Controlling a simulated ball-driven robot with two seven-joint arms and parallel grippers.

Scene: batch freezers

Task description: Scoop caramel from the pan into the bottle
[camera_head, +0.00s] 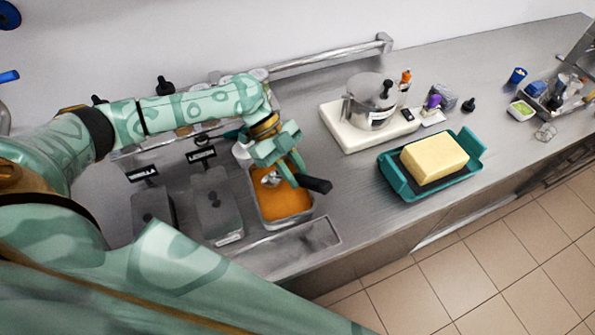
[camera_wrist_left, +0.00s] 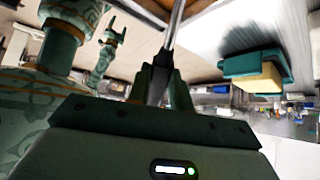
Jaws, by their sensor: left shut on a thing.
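The pan of orange caramel (camera_head: 285,206) is set in the counter. My left gripper (camera_head: 290,173) is above it, shut on a scoop's black handle (camera_head: 317,185). The scoop's metal head (camera_head: 271,178) is over the caramel at the pan's left side; I cannot tell whether it touches or holds any. In the left wrist view the black handle (camera_wrist_left: 160,78) stands between the fingers, with its metal shaft running up. My right gripper (camera_wrist_left: 113,35) is small in the left wrist view, and its jaws are unclear. I cannot make out the bottle for certain.
Two lidded pans (camera_head: 217,203) sit left of the caramel. A steel pot (camera_head: 370,101) stands on a white base (camera_head: 343,128) to the right. A teal tray (camera_head: 398,185) holds a yellow block (camera_head: 434,158). The counter between the caramel and the tray is clear.

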